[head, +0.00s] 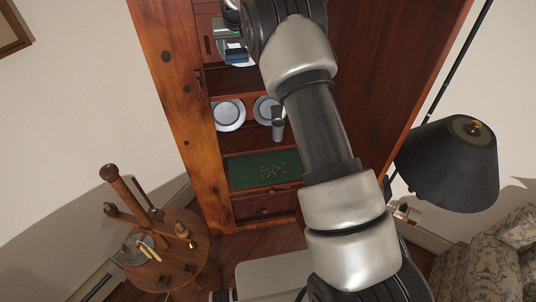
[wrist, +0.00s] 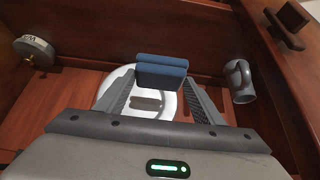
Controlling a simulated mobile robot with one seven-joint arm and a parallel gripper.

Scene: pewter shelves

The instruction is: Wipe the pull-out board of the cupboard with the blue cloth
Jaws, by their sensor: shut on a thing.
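The blue cloth (wrist: 162,68), a folded block, is held between the fingers of my gripper (wrist: 160,80) in the wrist view. In the head view my gripper (head: 232,50) is high in the cupboard's upper part, partly hidden by my arm, with a bit of blue beneath it. The cupboard (head: 172,95) is reddish wood. A green panel with gold marks (head: 262,170), which looks like the pull-out board, lies low in the cupboard, well below my gripper. My arm covers the area to its right. The wrist view does not show the green panel.
Pewter plates (head: 229,115) and a grey cup (head: 278,129) stand on the shelf above the board. The wrist view shows a plate (wrist: 108,94), a mug (wrist: 240,82) and a round tin (wrist: 35,50). A wooden stand (head: 165,255) is left; a black lamp (head: 448,165) is right.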

